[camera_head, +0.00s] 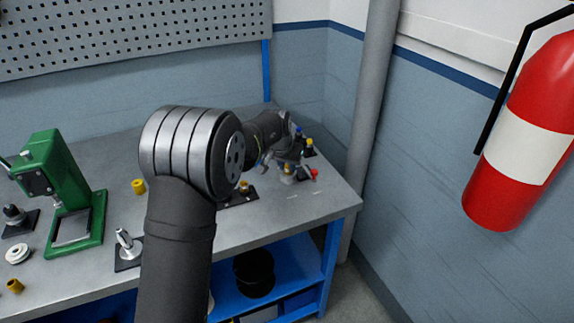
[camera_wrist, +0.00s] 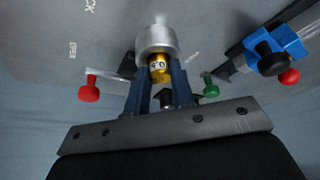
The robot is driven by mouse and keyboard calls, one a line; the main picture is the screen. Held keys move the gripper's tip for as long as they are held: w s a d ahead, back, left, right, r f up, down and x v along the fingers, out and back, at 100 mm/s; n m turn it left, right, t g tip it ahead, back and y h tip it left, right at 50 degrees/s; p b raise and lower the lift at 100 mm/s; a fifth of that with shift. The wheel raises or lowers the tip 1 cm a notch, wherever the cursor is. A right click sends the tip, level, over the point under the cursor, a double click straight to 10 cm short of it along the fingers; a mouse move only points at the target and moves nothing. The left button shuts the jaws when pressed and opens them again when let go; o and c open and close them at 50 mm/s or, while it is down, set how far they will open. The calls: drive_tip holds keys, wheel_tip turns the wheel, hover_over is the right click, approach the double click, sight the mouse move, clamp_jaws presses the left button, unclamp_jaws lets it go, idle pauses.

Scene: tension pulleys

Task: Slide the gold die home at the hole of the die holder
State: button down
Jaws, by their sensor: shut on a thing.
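In the wrist view, my gripper (camera_wrist: 159,82) has its two blue fingers closed on the gold die (camera_wrist: 158,66), which carries dark markings on its side. A silver, round die holder (camera_wrist: 157,38) lies straight beyond the fingertips. The die is in line with it and overlaps its near rim in the picture. I cannot tell how far the die is inside the hole, which is hidden. In the head view, my gripper (camera_head: 287,165) is small at the right end of the bench, partly covered by my arm.
A red knob (camera_wrist: 89,89) and a green knob (camera_wrist: 210,88) flank the holder. A blue clamp (camera_wrist: 283,45) with black and red knobs is at right. In the head view, a green press (camera_head: 60,180) stands left on the grey bench, with loose gold pieces (camera_head: 138,186) nearby.

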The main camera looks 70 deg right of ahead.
drive_tip(key=shift+f, duration=0.15)
drive_tip(key=c, duration=1.2)
unclamp_jaws()
drive_tip(key=shift+o, duration=0.2)
drive_tip(key=v, duration=1.7)
drive_tip(key=shift+r, duration=0.3)
drive_tip(key=x, duration=1.7)
drive_tip(key=shift+f, duration=0.2)
